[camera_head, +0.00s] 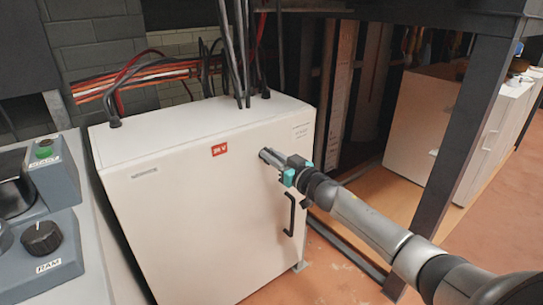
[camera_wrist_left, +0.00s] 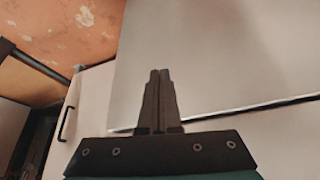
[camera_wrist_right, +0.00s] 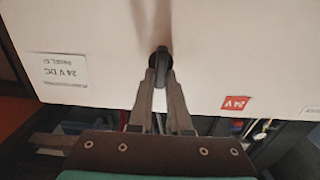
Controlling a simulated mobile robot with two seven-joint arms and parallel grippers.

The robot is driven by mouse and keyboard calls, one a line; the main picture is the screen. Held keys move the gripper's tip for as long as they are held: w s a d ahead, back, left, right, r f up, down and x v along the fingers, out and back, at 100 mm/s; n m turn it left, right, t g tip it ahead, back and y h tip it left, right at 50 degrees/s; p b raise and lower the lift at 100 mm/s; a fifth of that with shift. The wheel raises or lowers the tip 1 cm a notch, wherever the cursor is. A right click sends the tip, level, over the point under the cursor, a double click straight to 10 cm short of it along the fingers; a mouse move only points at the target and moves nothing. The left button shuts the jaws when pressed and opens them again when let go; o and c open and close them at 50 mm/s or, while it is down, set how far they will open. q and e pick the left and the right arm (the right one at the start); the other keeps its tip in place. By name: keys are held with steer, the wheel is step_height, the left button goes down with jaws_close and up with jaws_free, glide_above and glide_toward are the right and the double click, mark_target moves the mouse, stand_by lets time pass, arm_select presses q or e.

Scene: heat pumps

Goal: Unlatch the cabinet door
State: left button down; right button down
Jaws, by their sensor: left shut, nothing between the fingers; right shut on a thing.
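The white cabinet (camera_head: 190,210) stands in the middle of the head view, its front door shut. A black bar handle (camera_head: 291,214) is on the right part of the door. My right gripper (camera_head: 268,155) is at the upper right of the door, above the handle. In the right wrist view, my right gripper (camera_wrist_right: 160,76) is shut on a small black latch (camera_wrist_right: 160,54) on the white door; the fingers hide part of it. My left gripper (camera_wrist_left: 159,75) is shut and empty in the left wrist view, and does not show in the head view.
A grey control console (camera_head: 45,225) stands close on the left. Cables (camera_head: 235,60) rise from the cabinet top. A dark metal post (camera_head: 455,145) stands on the right. Reddish floor (camera_head: 330,270) lies open before the cabinet's right side.

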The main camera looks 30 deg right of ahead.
arm_select(q)
steer(key=f, duration=0.1)
steer(key=f+p, duration=0.1)
steer(key=f+g, duration=0.1)
steer(key=shift+s+a+p, duration=0.25)
steer(key=shift+p, duration=0.05)
arm_select(e)
steer(key=n, duration=1.2)
steer(key=a+f+n, duration=0.1)
steer(key=n, duration=0.4)
steer(key=shift+s+a+f+n, duration=0.1)
steer(key=shift+n, duration=0.3)
arm_select(q)
steer(key=shift+r, duration=0.25)
